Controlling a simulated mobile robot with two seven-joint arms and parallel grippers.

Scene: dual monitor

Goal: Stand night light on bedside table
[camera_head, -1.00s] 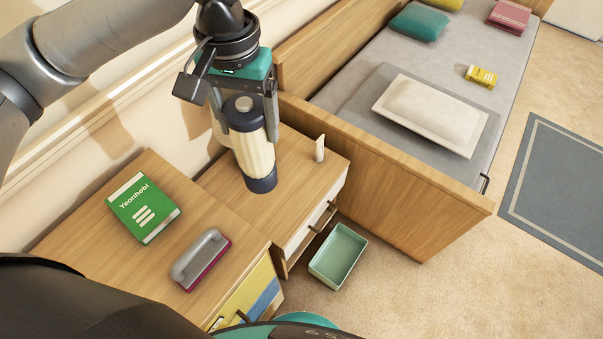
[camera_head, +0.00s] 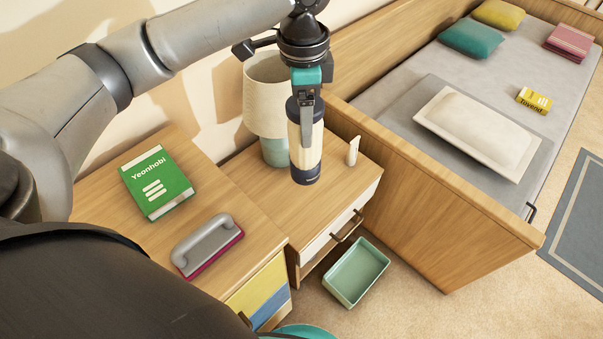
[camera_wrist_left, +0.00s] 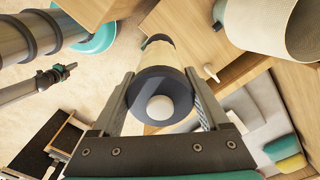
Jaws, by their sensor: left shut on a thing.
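The night light, a cream cylinder with dark navy ends (camera_head: 316,150), is upright in my left gripper (camera_head: 305,112). In the left wrist view the two fingers (camera_wrist_left: 163,98) close around the sides of the night light (camera_wrist_left: 158,58), whose round end with a pale knob faces the camera. It stands over the wooden bedside table (camera_head: 262,195), in front of a lamp. I cannot tell whether its base touches the tabletop. A dark-ended grey arm part in the left wrist view may be my right gripper (camera_wrist_left: 58,75), too small to read.
The lamp with a cream shade (camera_head: 264,95) stands just behind the night light. A small white object (camera_head: 353,150) is to its right. A green book (camera_head: 156,183) and grey-handled brush (camera_head: 208,245) lie on the left cabinet. A bed (camera_head: 440,215) borders the right; a green bin (camera_head: 357,271) is below.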

